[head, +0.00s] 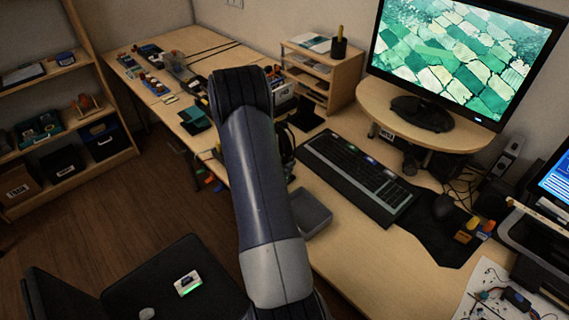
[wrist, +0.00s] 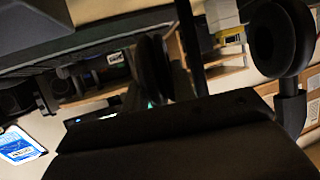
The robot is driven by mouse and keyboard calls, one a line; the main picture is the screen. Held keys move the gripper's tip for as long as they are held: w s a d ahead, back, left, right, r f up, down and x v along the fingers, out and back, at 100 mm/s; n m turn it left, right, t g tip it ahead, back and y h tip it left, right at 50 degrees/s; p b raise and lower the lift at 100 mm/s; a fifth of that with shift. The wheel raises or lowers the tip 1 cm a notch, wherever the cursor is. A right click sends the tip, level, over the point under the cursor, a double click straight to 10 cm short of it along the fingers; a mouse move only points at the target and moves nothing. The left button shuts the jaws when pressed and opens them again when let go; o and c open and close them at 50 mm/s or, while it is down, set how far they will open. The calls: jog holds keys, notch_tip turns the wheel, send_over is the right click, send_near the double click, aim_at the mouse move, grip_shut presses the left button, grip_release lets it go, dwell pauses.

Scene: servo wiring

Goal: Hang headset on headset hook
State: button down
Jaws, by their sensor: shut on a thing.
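The black headset shows in the wrist view as two round padded ear cups, one large at the upper right (wrist: 280,40) and one nearer the middle. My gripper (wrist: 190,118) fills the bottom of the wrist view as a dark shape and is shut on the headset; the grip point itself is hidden. In the head view my arm covers the gripper, and only a dark curved part of the headset (head: 287,143) shows just right of the arm, over the desk. I cannot make out the headset hook in either view.
The desk (head: 370,275) holds a keyboard (head: 358,176), a grey tray (head: 311,212), and a monitor (head: 465,50) on a raised stand. A small wooden shelf unit (head: 325,75) stands at the back. A black chair (head: 165,275) is at the lower left. Open floor lies left of the desk.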

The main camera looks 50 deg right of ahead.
dwell(0.4)
jog(key=c, duration=1.1)
grip_release()
jog(key=b+v, duration=0.1)
jog(key=v, duration=1)
jog(key=shift+d+f, duration=0.1)
